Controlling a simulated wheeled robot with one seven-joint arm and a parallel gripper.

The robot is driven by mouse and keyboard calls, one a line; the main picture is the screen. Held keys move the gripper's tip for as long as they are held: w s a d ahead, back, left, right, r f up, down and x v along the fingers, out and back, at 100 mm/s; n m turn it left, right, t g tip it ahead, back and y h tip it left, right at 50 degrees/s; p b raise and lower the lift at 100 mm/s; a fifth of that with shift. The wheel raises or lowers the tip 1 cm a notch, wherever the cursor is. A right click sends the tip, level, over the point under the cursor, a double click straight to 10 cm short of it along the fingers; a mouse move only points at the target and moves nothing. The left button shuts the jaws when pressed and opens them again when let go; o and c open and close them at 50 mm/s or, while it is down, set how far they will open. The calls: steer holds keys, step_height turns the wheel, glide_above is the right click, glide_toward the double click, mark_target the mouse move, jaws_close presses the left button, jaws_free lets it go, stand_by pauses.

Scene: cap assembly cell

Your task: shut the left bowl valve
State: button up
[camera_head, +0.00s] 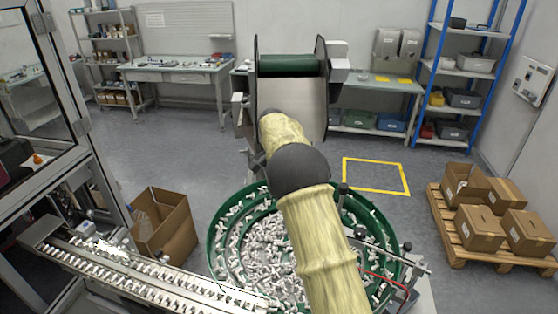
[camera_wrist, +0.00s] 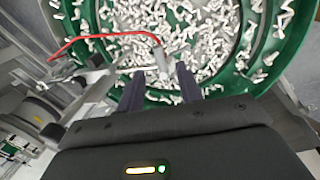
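The green feeder bowl (camera_head: 214,236), full of small white parts, stands at the lower middle of the head view. My yellow-sleeved arm crosses it and hides its middle and my gripper. In the wrist view my gripper (camera_wrist: 160,76) has its two dark fingers apart, over the bowl's green rim (camera_wrist: 240,85). A grey fitting (camera_wrist: 160,57) at the end of a red line shows between or just beyond the fingertips; I cannot tell whether they touch it. I cannot make out the left bowl valve for certain in either view.
A metal track (camera_head: 150,273) with white parts runs left from the bowl. The red line (camera_head: 385,277) and metal fixtures stand at the bowl's right. An open carton (camera_head: 165,232) stands left, a pallet (camera_head: 462,246) with boxes right. Floor behind is partly clear.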

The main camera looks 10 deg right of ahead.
step_height(320, 180, up, 12)
steer(key=w+a+p, duration=0.1)
steer(key=shift+w+a+f, duration=0.15)
steer(key=shift+w+a, duration=0.15)
steer(key=shift+a, duration=0.1)
stand_by(0.3)
steer(key=s+d+f+n+t+y+b, duration=0.1)
steer(key=s+d+f+n+t+b, duration=0.2)
steer(key=s+d+f, duration=0.45)
steer(key=s+f+n+b, duration=0.1)
steer(key=s+f, duration=0.3)
steer(key=s, duration=0.4)
steer(key=s+f+n+b, duration=0.1)
steer(key=s+f, duration=0.3)
steer(key=s, duration=0.4)
steer(key=s+f+n+t+b, duration=0.1)
steer(key=s+f+n+b, duration=0.1)
steer(key=s+f, duration=0.3)
steer(key=s+n, duration=0.1)
steer(key=s, duration=0.2)
steer(key=shift+y, duration=0.3)
steer(key=shift+w+a, duration=0.1)
